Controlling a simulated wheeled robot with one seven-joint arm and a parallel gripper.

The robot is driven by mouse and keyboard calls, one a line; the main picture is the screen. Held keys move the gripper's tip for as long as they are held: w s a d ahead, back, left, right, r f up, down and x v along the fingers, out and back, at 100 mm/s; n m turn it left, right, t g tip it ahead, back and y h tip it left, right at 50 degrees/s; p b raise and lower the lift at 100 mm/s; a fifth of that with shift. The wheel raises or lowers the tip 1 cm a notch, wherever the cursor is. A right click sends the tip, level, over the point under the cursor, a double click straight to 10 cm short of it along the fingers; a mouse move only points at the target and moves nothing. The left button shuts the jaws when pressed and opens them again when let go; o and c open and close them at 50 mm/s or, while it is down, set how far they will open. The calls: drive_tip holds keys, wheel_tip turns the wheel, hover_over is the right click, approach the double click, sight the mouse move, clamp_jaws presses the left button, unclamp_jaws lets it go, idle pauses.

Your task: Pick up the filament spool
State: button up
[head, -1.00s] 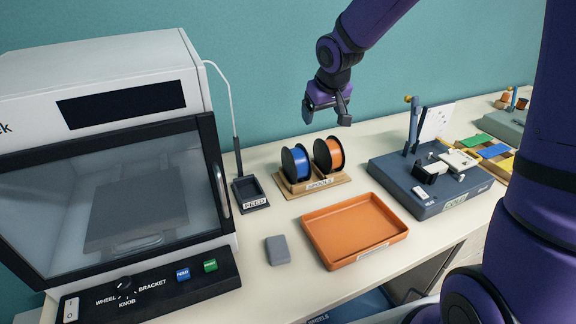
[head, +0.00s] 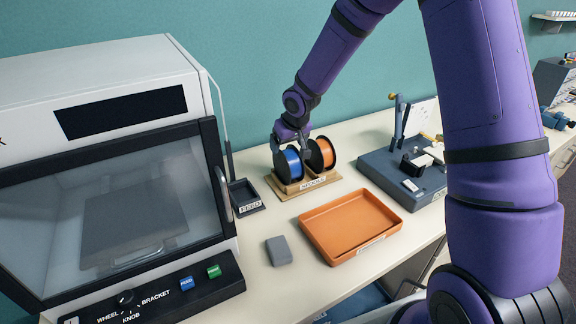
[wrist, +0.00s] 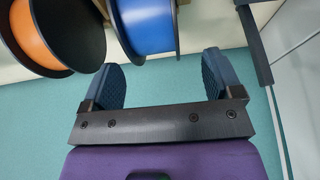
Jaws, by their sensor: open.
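Two filament spools with black flanges stand upright side by side on a wooden holder labelled SPOOLS (head: 300,189). The blue spool (head: 292,165) is on the left and the orange spool (head: 320,155) is on the right. My gripper (head: 290,148) is open and empty, right at the top of the blue spool. In the wrist view, the blue spool (wrist: 146,22) lies just beyond my open fingertips (wrist: 158,75), nearer the left finger. The orange spool (wrist: 42,40) shows at the upper left there. I cannot tell whether a finger touches the blue spool.
A 3D printer (head: 110,180) stands at the left, with a small black FEED tray (head: 245,197) beside it. An orange tray (head: 350,225) and a grey block (head: 279,251) lie in front. A dark blue fixture (head: 405,180) stands to the right.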

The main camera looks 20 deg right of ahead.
sight(288, 148)
drive_tip(key=x, duration=0.5)
drive_tip(key=shift+s+d+f, duration=0.15)
drive_tip(key=shift+s+d, duration=0.05)
drive_tip(key=shift+d, duration=0.05)
drive_tip(key=c, duration=1.2)
drive_tip(key=shift+r, duration=0.5)
drive_tip(key=v, duration=0.2)
drive_tip(key=shift+w+d+r, duration=0.1)
drive_tip(key=shift+r, duration=0.4)
drive_tip(key=s+d, duration=0.1)
drive_tip(key=s, duration=0.4)
drive_tip(key=s+d, duration=0.2)
drive_tip(key=s, duration=0.2)
drive_tip(key=s+d+r, duration=0.1)
drive_tip(key=s, duration=0.4)
drive_tip(key=shift+s+d+r, duration=0.15)
drive_tip(key=shift+s+d, duration=0.15)
drive_tip(key=shift+d, duration=0.05)
